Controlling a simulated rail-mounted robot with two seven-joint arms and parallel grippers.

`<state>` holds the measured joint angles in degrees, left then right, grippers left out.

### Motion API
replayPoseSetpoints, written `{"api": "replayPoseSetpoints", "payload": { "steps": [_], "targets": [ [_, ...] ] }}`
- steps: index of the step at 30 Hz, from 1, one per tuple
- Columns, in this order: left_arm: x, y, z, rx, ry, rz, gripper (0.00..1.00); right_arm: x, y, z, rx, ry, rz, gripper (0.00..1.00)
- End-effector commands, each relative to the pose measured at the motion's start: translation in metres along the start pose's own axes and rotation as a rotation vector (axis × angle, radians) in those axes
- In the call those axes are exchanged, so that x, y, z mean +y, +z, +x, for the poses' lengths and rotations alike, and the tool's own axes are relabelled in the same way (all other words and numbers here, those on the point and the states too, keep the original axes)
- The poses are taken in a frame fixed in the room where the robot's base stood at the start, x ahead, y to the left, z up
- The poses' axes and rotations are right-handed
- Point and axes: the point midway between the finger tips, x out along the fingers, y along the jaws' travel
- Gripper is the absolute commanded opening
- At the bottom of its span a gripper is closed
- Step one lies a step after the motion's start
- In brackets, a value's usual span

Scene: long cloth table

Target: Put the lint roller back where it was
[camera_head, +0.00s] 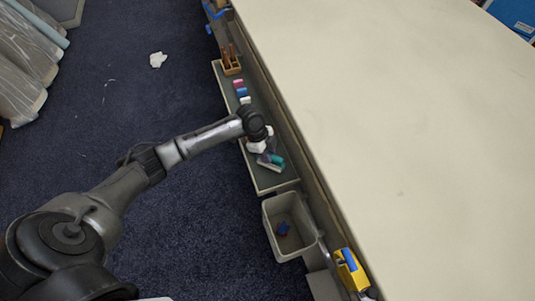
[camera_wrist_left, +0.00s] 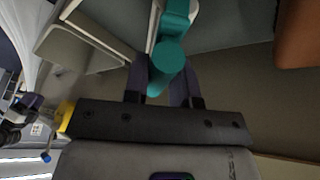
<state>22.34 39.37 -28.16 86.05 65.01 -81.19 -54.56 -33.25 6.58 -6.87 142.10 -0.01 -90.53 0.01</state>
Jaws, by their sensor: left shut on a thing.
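The lint roller shows a teal part (camera_head: 276,161) at the edge of the low shelf in the head view. My left gripper (camera_head: 263,146) is over the shelf, right at the lint roller. In the left wrist view, a teal rounded handle (camera_wrist_left: 168,55) sits between the two dark fingers of my left gripper (camera_wrist_left: 162,82), which is shut on it. Most of the roller is hidden or too small to make out in the head view. I cannot tell if it touches the shelf. My right gripper is not in view.
A grey shelf (camera_head: 268,181) runs along the long pale table (camera_head: 400,110). It bears small coloured blocks (camera_head: 240,90) and a wooden holder (camera_head: 231,62). A yellow-blue item (camera_head: 350,268) hangs at the table's side.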

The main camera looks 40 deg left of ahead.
Motion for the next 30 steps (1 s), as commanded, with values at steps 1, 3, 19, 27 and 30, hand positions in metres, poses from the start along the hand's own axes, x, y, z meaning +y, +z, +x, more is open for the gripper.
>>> {"api": "replayPoseSetpoints", "payload": {
  "steps": [1, 3, 19, 27, 30],
  "targets": [
    [-0.0005, -0.0002, 0.0000, 0.001, -0.001, 0.000, 0.06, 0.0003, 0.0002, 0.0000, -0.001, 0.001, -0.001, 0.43],
    [-0.0004, -0.0004, -0.0006, 0.001, -0.002, 0.001, 0.06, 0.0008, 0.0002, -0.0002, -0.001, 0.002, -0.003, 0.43],
    [-0.0004, 0.0010, 0.0026, 0.000, -0.001, -0.001, 0.50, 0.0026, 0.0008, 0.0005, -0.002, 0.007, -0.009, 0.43],
    [-0.0003, 0.0004, 0.0010, 0.001, -0.001, 0.000, 0.51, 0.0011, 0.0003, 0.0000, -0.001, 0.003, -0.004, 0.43],
    [-0.0005, -0.0002, -0.0064, 0.000, -0.002, 0.000, 0.51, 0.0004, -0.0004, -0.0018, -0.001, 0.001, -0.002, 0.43]
  ]
}}
